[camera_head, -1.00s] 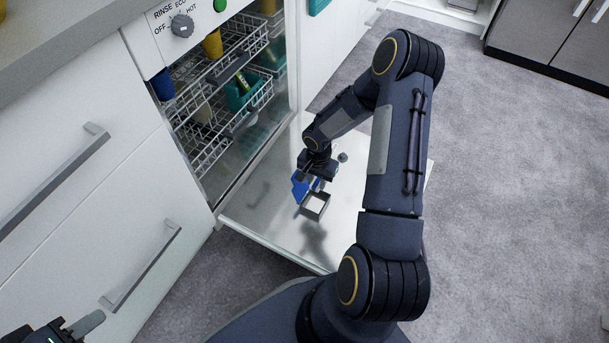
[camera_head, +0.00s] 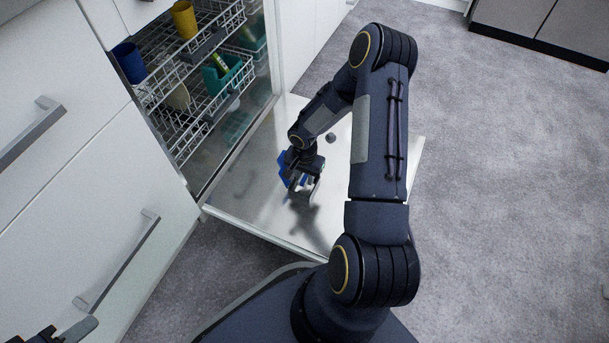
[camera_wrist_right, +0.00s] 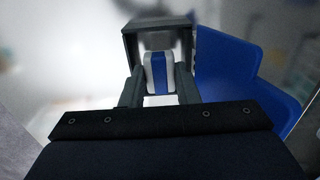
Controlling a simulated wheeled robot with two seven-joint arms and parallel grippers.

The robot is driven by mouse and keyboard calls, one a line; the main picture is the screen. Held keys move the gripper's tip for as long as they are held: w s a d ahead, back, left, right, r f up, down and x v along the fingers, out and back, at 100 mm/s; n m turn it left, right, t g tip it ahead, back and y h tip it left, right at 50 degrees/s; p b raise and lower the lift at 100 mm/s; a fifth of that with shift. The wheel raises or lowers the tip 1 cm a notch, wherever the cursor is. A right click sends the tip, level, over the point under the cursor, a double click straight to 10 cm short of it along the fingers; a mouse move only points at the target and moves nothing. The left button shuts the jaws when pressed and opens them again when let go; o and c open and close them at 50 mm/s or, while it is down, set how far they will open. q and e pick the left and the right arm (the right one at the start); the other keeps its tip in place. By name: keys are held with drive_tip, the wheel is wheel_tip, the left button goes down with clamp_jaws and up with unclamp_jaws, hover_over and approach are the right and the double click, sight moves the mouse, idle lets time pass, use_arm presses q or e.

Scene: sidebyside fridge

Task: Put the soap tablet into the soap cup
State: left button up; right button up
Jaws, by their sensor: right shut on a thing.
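The soap tablet (camera_wrist_right: 158,74), white with a blue stripe, sits between the fingers of my right gripper (camera_head: 299,185) in the right wrist view, and the gripper is shut on it. The soap cup, a dark grey square box (camera_wrist_right: 131,45), is on the open dishwasher door, directly beyond the tablet. The tablet overlaps the cup's opening in that view; I cannot tell whether it is inside. The blue lid (camera_wrist_right: 232,78) stands open beside the cup. In the head view the gripper hides most of the cup. My left gripper (camera_head: 66,332) is at the lower left edge, partly cut off.
The lowered door (camera_head: 250,195) is otherwise mostly clear, with a small round grey cap (camera_head: 330,138) on it. The racks (camera_head: 190,85) hold a yellow cup (camera_head: 184,20), a blue cup (camera_head: 129,62) and other dishes. White drawers (camera_head: 80,180) with bar handles stand at left.

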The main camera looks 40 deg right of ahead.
drive_tip(key=shift+f, duration=0.25)
drive_tip(key=o, duration=1)
wheel_tip(320, 180, up, 7)
drive_tip(key=p, duration=0.3)
drive_tip(key=shift+r+p, duration=0.3)
drive_tip(key=shift+r, duration=0.15)
